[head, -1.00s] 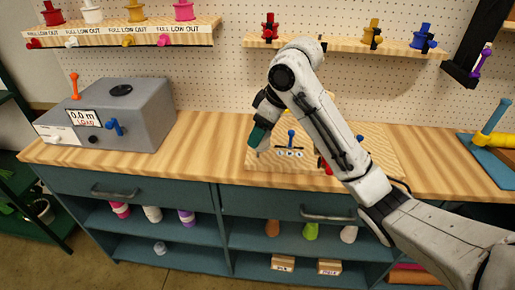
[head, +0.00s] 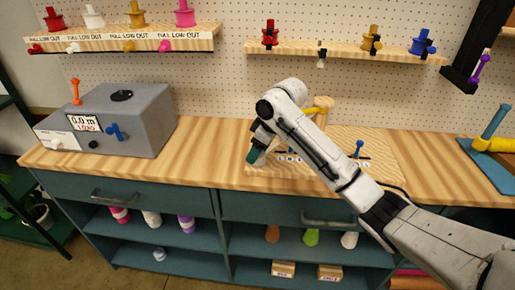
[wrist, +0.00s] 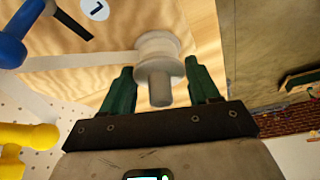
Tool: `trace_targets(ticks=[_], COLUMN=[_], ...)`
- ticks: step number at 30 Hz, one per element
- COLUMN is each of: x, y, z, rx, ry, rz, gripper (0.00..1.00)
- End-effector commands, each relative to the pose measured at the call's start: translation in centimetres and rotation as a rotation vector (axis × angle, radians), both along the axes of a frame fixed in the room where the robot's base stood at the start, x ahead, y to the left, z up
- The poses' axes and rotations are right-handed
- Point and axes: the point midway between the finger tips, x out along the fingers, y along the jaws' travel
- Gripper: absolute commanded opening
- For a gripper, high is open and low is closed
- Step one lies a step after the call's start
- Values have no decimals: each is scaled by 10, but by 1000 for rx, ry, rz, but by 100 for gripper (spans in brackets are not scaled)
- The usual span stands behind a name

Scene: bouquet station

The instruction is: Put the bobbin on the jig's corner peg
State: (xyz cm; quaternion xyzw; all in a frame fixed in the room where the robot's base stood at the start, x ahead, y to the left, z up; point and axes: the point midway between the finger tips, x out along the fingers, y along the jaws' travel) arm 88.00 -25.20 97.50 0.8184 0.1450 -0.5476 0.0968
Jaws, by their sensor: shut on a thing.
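In the wrist view a pale grey-white bobbin (wrist: 158,65) is between the two green fingers of my gripper (wrist: 160,88), which are shut on it. Its far end lies over bare wood near an edge of the jig board; I cannot tell whether it touches. In the head view my gripper (head: 255,156) is low over the front left corner of the wooden jig board (head: 378,172). The bobbin is hard to make out there. The corner peg is not visible. Blue pegs (head: 359,147) stand on the board, and a numbered label (wrist: 95,8) shows in the wrist view.
A grey machine (head: 135,115) stands on the bench to the left. A blue plate with a yellow roll (head: 495,145) is at the right. Bare bench (head: 205,150) lies between machine and jig.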

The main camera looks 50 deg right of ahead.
Motion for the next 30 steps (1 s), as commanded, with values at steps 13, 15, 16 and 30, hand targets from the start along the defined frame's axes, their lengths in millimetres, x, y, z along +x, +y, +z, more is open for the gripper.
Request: trace_targets(ticks=[13,15,16,30], x=[0,0,0,-2], y=[0,0,0,-1], z=[-3,-3,-3,9], rx=[0,0,0,0], ry=[-1,-1,-1,-4], rz=[1,1,1,1], gripper=[69,76,79,86])
